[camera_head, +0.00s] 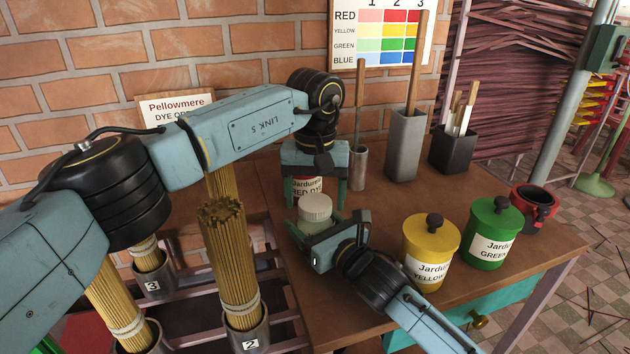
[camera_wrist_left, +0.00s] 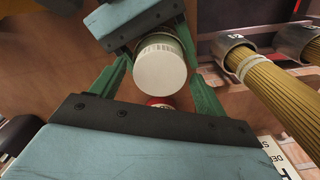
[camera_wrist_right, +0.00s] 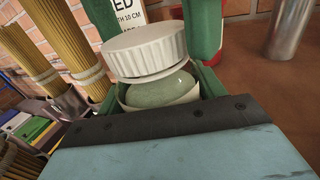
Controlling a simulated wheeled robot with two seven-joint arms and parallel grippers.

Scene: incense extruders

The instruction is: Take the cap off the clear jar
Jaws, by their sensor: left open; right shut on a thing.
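The clear jar (camera_head: 312,227) stands near the table's left edge under a ribbed white cap (camera_head: 315,207). In the right wrist view the cap (camera_wrist_right: 145,50) sits over the pale green jar body (camera_wrist_right: 160,88); whether it is seated tight is unclear. My right gripper (camera_head: 318,236) is shut on the jar body, below the cap. My left gripper (camera_head: 315,190) is open, fingers pointing down, just behind and above the cap. In the left wrist view its fingers appear on either side of the cap (camera_wrist_left: 160,70), without clear contact.
A red dye jar (camera_head: 308,187) stands close behind the left gripper. Incense bundles (camera_head: 232,255) rise left of the table. Tall holders (camera_head: 405,145) stand at the back.

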